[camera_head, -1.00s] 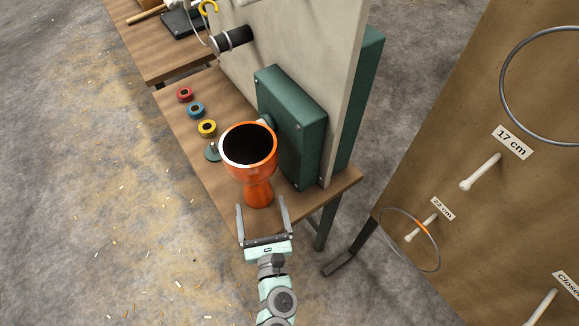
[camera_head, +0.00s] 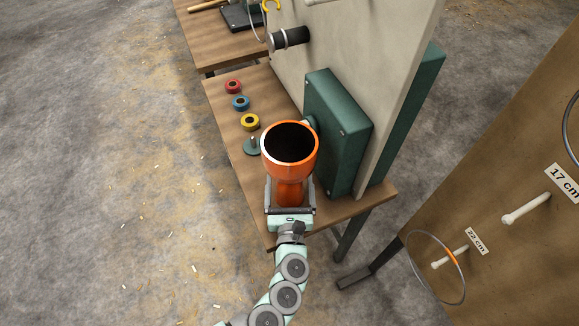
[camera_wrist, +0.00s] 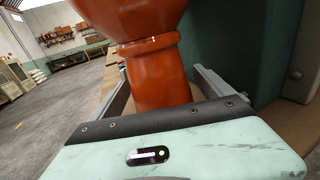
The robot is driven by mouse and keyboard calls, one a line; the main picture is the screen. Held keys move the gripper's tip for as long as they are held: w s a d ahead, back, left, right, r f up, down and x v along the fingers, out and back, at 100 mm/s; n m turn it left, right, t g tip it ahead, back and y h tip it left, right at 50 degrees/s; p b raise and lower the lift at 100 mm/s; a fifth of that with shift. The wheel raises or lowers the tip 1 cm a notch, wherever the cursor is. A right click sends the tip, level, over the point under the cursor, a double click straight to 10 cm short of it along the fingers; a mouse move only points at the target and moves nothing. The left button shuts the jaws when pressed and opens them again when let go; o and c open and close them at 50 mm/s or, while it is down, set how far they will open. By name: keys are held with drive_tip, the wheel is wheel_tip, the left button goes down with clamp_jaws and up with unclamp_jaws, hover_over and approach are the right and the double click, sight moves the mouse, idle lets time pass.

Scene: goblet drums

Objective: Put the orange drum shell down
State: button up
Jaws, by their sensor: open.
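The orange drum shell (camera_head: 291,170) stands upright, its wide dark mouth up, on the wooden bench (camera_head: 226,112) beside a green box. In the wrist view its narrow orange stem (camera_wrist: 158,78) rises between the two fingers. My gripper (camera_head: 290,184) is open around the stem, one finger on each side. In the wrist view a gap shows between the right finger and the stem; contact on the left is hard to tell. The foot of the shell is hidden behind my gripper.
The green box (camera_head: 336,130) is close on the right, fixed to a pale upright panel (camera_head: 400,100). Red (camera_head: 233,86), blue (camera_head: 240,103) and yellow (camera_head: 250,122) rings and a small green pegged disc (camera_head: 252,147) lie left. A board (camera_head: 520,240) with pegs and hoops stands right.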

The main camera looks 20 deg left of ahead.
drive_tip(key=shift+x, duration=1.5)
drive_tip(key=shift+r, duration=0.1)
drive_tip(key=shift+c, duration=0.4)
clamp_jaws()
